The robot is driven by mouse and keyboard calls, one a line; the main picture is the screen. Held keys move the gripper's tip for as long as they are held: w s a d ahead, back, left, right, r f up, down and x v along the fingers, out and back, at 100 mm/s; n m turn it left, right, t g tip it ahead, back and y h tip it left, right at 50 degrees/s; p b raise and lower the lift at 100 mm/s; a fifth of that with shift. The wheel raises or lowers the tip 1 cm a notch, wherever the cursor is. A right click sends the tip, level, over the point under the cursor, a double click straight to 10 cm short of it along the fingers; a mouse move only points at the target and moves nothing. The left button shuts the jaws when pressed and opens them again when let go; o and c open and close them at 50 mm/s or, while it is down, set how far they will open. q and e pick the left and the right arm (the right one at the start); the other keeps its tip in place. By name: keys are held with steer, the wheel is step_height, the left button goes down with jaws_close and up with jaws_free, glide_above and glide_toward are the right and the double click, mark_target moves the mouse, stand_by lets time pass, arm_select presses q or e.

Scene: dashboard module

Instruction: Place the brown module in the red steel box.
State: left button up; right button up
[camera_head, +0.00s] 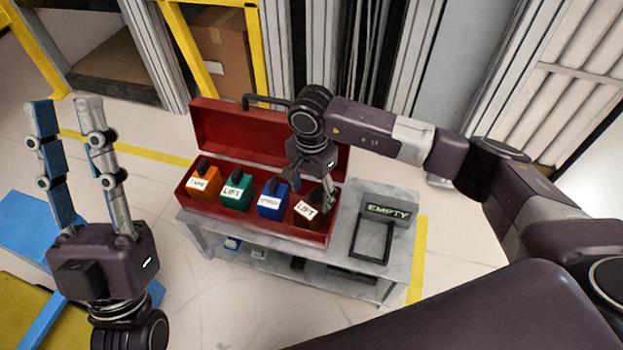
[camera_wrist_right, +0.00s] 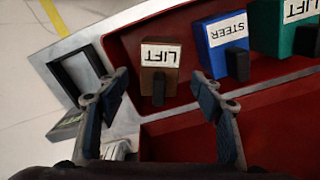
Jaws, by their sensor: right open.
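The brown module (camera_head: 306,214), labelled LIFT, stands in the right end of the open red steel box (camera_head: 282,232). My right gripper (camera_head: 317,188) is just above it with the fingers pointing down. In the right wrist view, the brown module (camera_wrist_right: 160,67) with its dark knob shows between the two spread fingers of the right gripper (camera_wrist_right: 161,76); I see no clear contact. My left gripper (camera_head: 64,101) is open and empty, fingers upright, at the far left, away from the box.
Orange (camera_head: 203,185), green (camera_head: 237,191) and blue (camera_head: 272,199) modules stand in a row left of the brown one. An empty black frame (camera_head: 372,239) with an EMPTY sign (camera_head: 387,212) is on the grey table (camera_head: 402,246) right of the box. The box lid stands open behind.

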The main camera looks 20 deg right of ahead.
step_height(320, 180, up, 4)
steer(key=shift+f+p, duration=0.25)
steer(key=shift+p, duration=0.2)
arm_select(q)
steer(key=w+f+g+y, duration=0.1)
steer(key=w+f+g, duration=0.2)
steer(key=w+f, duration=0.1)
steer(key=shift+w+d, duration=0.45)
steer(key=shift+w, duration=0.15)
arm_select(e)
steer(key=shift+r, duration=0.25)
arm_select(q)
steer(key=shift+f, duration=0.1)
